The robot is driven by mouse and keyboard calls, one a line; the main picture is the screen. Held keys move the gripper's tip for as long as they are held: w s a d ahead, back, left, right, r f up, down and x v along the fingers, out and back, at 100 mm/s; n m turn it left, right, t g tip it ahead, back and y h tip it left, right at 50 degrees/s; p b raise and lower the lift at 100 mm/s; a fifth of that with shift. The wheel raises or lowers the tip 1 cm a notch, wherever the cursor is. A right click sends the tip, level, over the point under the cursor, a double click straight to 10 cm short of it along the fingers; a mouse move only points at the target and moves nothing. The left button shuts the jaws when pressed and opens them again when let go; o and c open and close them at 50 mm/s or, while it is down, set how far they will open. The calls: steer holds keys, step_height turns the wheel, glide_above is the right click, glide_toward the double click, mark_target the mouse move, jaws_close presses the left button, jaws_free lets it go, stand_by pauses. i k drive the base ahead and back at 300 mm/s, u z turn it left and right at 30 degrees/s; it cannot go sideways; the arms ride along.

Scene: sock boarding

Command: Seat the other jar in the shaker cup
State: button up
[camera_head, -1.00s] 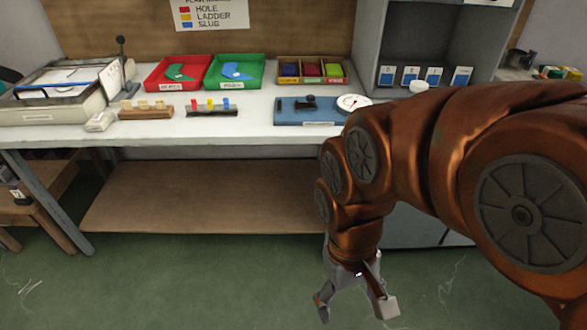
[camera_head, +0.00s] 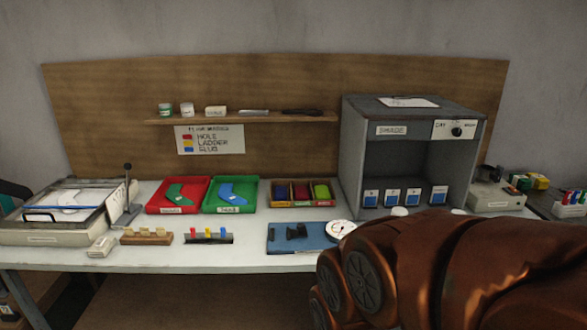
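Two small white-lidded jars stand side by side on the wall shelf, a left one (camera_head: 166,109) and a right one (camera_head: 187,109). A small white round piece (camera_head: 399,211), perhaps a jar lid, shows on the bench just above my arm. A dark, cup-like shape (camera_head: 487,173) sits at a pale labelled box (camera_head: 497,197) right of the grey cabinet. I cannot tell for sure whether it is the shaker cup or what is inside it. My gripper is below the picture; only my copper arm shows, covering the bench's lower right.
The grey cabinet (camera_head: 412,103) stands on the bench, with several blue-labelled blocks inside. A red tray (camera_head: 157,206), a green tray (camera_head: 250,206), a compartment box (camera_head: 303,204) and a blue board (camera_head: 277,243) occupy the bench. The shelf (camera_head: 240,119) also holds a pale block and flat tools.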

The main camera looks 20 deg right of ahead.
mark_target(485, 172)
steer(key=z, duration=0.25)
steer(key=k, duration=0.15)
steer(key=z, duration=1.4)
